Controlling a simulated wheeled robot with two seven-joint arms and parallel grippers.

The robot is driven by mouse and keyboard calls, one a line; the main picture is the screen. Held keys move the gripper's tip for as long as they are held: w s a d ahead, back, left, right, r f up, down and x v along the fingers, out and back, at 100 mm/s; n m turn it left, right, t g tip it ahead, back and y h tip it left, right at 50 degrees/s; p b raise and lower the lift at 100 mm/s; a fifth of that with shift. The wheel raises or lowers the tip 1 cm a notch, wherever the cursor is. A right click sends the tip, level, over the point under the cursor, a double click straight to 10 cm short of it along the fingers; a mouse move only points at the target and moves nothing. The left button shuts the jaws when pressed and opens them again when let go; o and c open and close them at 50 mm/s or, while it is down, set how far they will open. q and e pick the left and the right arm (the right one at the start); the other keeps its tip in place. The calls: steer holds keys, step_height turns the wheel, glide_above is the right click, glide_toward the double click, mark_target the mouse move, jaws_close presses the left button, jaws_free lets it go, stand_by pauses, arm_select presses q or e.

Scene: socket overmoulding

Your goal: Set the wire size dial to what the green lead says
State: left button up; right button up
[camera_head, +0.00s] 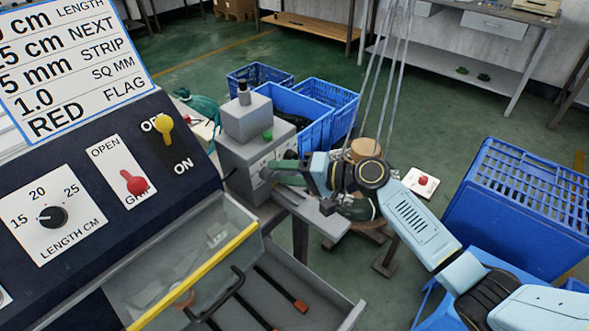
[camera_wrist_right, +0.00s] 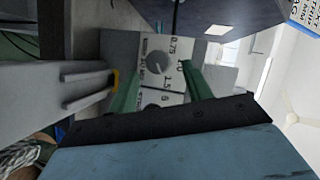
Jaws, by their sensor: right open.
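The wire size dial (camera_wrist_right: 160,63) is a round grey knob on a white plate in the right wrist view, with 0.75, 1.0 and 1.5 readable around it. Its pale mark seems to face the lower right, but I cannot tell the exact setting. My right gripper (camera_wrist_right: 162,84) is open, its green fingers on either side of the dial; contact cannot be told. In the head view the right gripper (camera_head: 268,172) is at the front of the grey machine (camera_head: 240,150) and hides the dial there. I cannot identify the green lead with certainty; a teal bundle (camera_head: 193,108) lies behind the panel.
A sign (camera_head: 75,65) reads 1.0 SQ MM and RED FLAG. The dark panel (camera_head: 100,205) has a length dial (camera_head: 52,216), a red lever (camera_head: 133,183) and a yellow lever (camera_head: 165,126). A yellow-edged clear guard (camera_head: 195,275) and blue crates (camera_head: 300,110) are near the machine.

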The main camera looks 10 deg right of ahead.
steer(key=shift+a+f, duration=0.35)
steer(key=shift+f, duration=0.25)
steer(key=v, duration=1.5)
steer(key=shift+w+d, duration=0.2)
steer(key=shift+w, duration=0.05)
